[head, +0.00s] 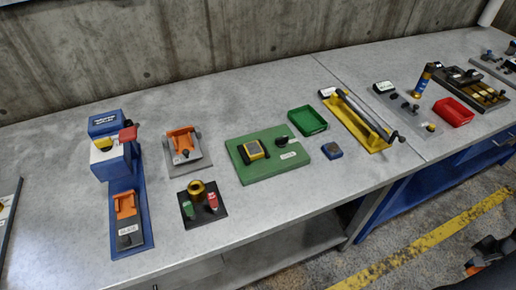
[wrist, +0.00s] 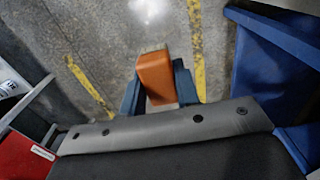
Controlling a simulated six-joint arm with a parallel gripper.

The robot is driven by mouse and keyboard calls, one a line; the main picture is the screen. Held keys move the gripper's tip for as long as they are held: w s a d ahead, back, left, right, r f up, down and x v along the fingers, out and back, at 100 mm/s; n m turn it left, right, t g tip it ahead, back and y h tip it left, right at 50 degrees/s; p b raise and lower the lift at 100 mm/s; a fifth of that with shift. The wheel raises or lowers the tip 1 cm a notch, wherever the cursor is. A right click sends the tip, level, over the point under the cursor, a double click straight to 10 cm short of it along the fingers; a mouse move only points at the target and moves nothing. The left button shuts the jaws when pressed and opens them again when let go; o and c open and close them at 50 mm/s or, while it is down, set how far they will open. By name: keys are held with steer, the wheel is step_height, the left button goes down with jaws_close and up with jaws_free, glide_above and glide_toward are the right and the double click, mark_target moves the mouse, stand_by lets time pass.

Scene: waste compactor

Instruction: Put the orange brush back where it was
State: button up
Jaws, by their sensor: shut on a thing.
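The orange brush (wrist: 155,77) is between the two blue fingers of my gripper (wrist: 158,85) in the wrist view, and the gripper is shut on it. I cannot tell from the bench which spot the brush came from.
The grey bench (head: 235,95) carries a blue press-like device (head: 128,185), an orange cradle (head: 183,141), a green board (head: 295,172), a green tray (head: 307,121), a yellow rail fixture (head: 360,125) and a red tray (head: 453,112). A yellow stripe (head: 430,245) marks the floor.

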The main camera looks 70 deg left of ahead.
steer(key=s+a+r+n, duration=0.3)
steer(key=a+r+n, duration=0.15)
steer(key=a, duration=0.45)
steer(key=s+a+r+n, duration=0.35)
steer(key=a+r, duration=0.25)
steer(key=a, duration=0.3)
steer(key=s+a+r+n, duration=0.5)
steer(key=s+a, duration=0.2)
steer(key=s, duration=0.1)
steer(key=s+a+r+n, duration=0.5)
steer(key=s+a, duration=0.2)
glide_above(323, 178)
step_height(323, 178, down, 7)
steer(key=shift+f, duration=2.15)
